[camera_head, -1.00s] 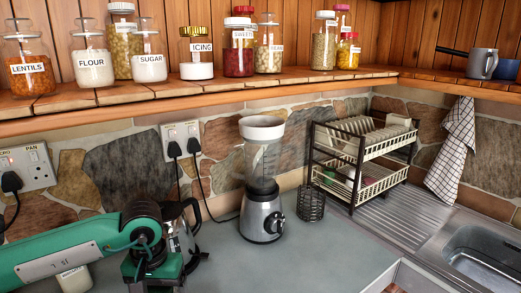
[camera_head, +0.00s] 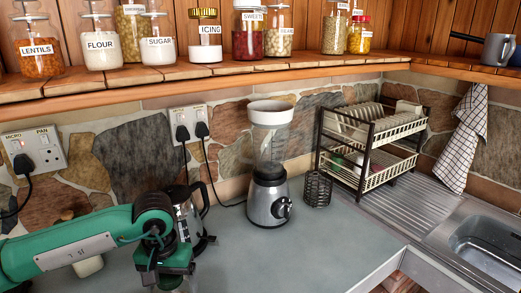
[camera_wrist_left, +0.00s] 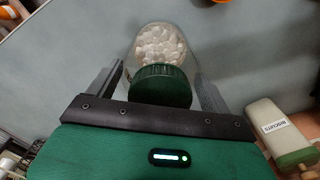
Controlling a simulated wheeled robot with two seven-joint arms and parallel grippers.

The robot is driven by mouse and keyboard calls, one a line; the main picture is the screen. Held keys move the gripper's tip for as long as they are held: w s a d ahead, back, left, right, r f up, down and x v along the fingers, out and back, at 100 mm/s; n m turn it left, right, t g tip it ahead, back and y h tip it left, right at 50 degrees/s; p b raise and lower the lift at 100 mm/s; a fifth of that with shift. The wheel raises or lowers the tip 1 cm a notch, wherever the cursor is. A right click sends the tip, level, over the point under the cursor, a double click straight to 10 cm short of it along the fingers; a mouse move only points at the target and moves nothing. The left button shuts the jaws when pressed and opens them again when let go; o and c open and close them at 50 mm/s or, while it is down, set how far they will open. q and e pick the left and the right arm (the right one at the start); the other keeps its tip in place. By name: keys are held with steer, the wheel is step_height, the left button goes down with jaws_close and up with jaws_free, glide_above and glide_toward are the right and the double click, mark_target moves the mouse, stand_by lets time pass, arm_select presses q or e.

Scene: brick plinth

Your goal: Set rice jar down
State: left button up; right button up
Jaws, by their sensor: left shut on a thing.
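The rice jar (camera_wrist_left: 161,45) is clear, with white contents and a green lid (camera_wrist_left: 160,86). In the left wrist view it lies between the two fingers of my left gripper (camera_wrist_left: 160,82), which is shut on it. In the head view my left gripper (camera_head: 167,275) is over the grey worktop at the bottom, in front of the dark coffee pot. Only a little of the jar shows under it at the bottom edge, so I cannot tell whether its base touches the worktop. My right gripper is not in view.
A coffee pot (camera_head: 196,215) stands close behind the gripper, and a blender (camera_head: 268,190) stands farther right. A container labelled BISCUITS (camera_wrist_left: 277,127) is beside the gripper in the wrist view. The worktop (camera_head: 300,250) is clear in front of the blender. A sink (camera_head: 490,243) is at right.

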arm_select(q)
steer(key=s+d+r+m+p, duration=0.1)
steer(key=d+r+m+p, duration=0.35)
steer(key=r, duration=1.05)
step_height(320, 180, down, 19)
steer(key=n+p, duration=0.1)
steer(key=p, duration=0.8)
steer(key=shift+s+d+f, duration=0.2)
steer(key=shift+s+d, duration=0.05)
steer(key=shift+d, duration=0.2)
steer(key=shift+f, duration=0.2)
steer(key=o, duration=1.4)
steer(key=shift+o, duration=1.4)
steer(key=shift+r, duration=0.1)
